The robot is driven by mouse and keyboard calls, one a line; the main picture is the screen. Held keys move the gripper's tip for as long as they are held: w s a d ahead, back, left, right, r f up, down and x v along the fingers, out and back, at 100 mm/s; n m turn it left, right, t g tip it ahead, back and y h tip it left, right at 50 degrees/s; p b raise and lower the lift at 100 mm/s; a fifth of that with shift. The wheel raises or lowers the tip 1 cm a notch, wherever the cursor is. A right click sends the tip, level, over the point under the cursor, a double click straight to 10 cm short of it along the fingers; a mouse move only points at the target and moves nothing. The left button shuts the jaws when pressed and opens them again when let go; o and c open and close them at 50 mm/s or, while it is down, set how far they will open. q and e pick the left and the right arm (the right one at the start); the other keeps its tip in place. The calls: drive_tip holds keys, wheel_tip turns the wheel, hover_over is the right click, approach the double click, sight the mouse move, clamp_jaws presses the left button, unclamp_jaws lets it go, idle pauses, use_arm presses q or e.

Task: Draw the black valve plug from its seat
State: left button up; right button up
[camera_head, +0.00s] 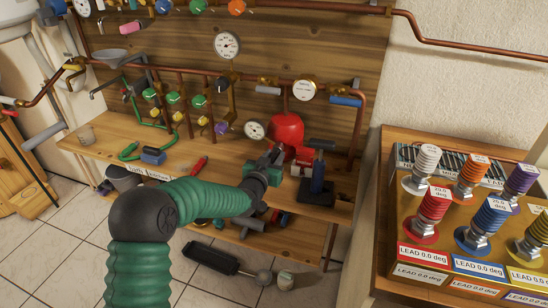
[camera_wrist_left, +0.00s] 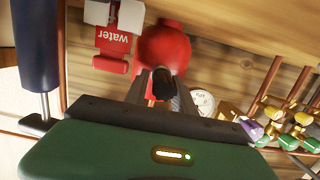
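My left gripper (camera_head: 273,158) reaches over the bench in front of the red tank. In the left wrist view its grey fingers (camera_wrist_left: 160,85) converge, with a small dark piece (camera_wrist_left: 163,80) at their tips. I cannot tell whether that piece is the black valve plug or part of the fingers, so the grip is unclear. I cannot make out the plug's seat. My right gripper is not in view.
The red tank (camera_head: 286,131) stands close behind the gripper, with a red "water" tag (camera_wrist_left: 115,40) beside it. Copper pipes and gauges line the wooden backboard (camera_head: 330,45). At right, a box (camera_head: 385,230) carries several coloured plugs. Tools lie on the bench's left part.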

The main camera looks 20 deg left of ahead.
use_arm(q)
drive_tip(key=shift+a+f, duration=0.1)
drive_tip(key=shift+a, duration=0.05)
clamp_jaws()
drive_tip(key=shift+s, duration=2.35)
